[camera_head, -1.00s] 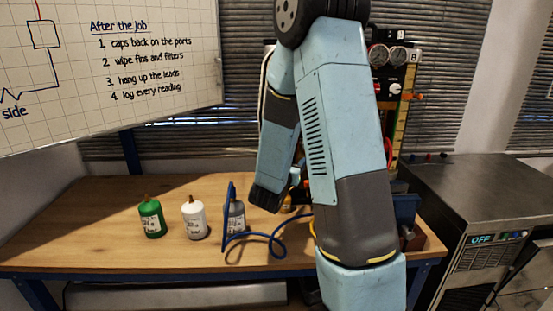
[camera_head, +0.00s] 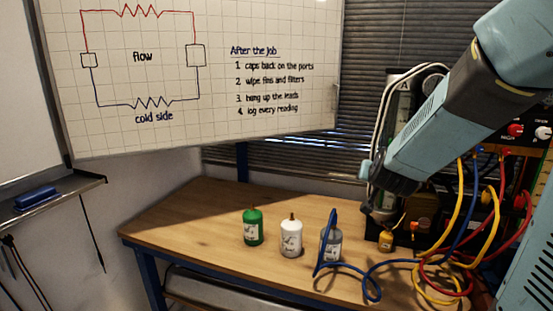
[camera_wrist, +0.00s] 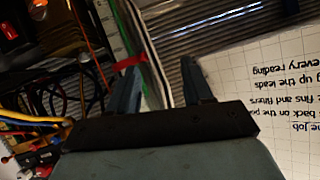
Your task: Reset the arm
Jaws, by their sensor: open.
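My arm (camera_head: 445,115) enters the head view from the upper right and slants down to the left. My gripper (camera_head: 367,192) is at its lower end, above the right part of the workbench (camera_head: 190,210), in front of the blinds and a grey cylinder. The gripper's fingers are small and dark in that view. In the wrist view my gripper (camera_wrist: 160,70) has its two fingers apart with nothing between them. Blinds and a coloured scale strip lie behind the fingers.
A green bottle (camera_head: 253,228), a white bottle (camera_head: 291,239) and a grey bottle (camera_head: 331,245) stand on the bench. A blue lead (camera_head: 372,287) loops beside them. Yellow, red and blue leads (camera_head: 458,225) hang at the right. A whiteboard (camera_head: 290,140) is behind.

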